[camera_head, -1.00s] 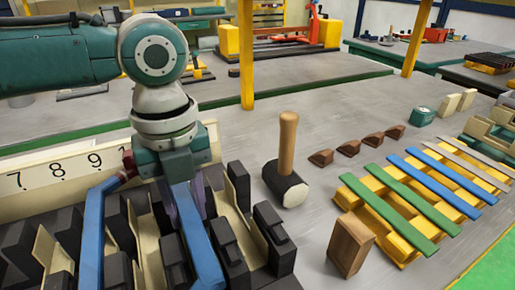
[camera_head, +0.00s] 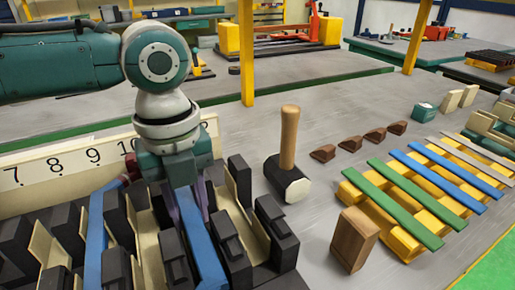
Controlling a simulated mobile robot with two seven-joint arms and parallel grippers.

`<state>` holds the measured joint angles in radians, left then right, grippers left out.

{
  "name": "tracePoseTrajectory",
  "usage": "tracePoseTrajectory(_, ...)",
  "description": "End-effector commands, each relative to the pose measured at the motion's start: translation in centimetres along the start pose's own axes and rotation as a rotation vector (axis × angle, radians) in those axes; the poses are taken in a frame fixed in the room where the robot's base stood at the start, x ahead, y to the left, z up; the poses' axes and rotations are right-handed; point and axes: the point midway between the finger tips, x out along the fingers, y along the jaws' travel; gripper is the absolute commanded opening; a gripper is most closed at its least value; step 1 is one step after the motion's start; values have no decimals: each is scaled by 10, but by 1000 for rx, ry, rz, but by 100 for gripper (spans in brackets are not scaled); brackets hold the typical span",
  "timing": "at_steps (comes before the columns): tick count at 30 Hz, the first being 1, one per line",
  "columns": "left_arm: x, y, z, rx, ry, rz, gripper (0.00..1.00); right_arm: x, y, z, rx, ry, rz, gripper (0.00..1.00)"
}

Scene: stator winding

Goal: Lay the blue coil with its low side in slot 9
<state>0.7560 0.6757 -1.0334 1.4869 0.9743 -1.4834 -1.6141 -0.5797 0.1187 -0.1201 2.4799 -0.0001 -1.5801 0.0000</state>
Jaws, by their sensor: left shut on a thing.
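The blue coil (camera_head: 203,250) shows as two long blue sides. My left gripper (camera_head: 184,198) is at its far end, shut on it; the fingertips are partly hidden. The coil's left side (camera_head: 96,243) runs between black blocks below the number 9 on the white number strip (camera_head: 67,168). Its right side passes over the black blocks, to the right of a cream slot liner (camera_head: 146,235). How deep the left side sits in slot 9 I cannot tell. My right gripper is not in view.
A mallet (camera_head: 289,160) stands head-down on the grey bench, right of the stator.

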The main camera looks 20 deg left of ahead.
Motion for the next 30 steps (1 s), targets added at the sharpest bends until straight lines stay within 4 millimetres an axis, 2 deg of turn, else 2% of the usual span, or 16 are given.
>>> tracePoseTrajectory(1, 11, 5, 2, -3, -9, 14, 0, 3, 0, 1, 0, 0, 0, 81)
tracePoseTrajectory(16, 13, 6, 2, -4, -9, 15, 0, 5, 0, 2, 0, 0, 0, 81)
tracePoseTrajectory(17, 13, 6, 2, -4, -9, 14, 34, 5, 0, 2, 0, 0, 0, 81)
tracePoseTrajectory(25, 13, 6, 2, -4, -9, 15, 65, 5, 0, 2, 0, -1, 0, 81)
tracePoseTrajectory(30, 12, 5, 1, -3, -7, 12, 66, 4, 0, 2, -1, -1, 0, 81)
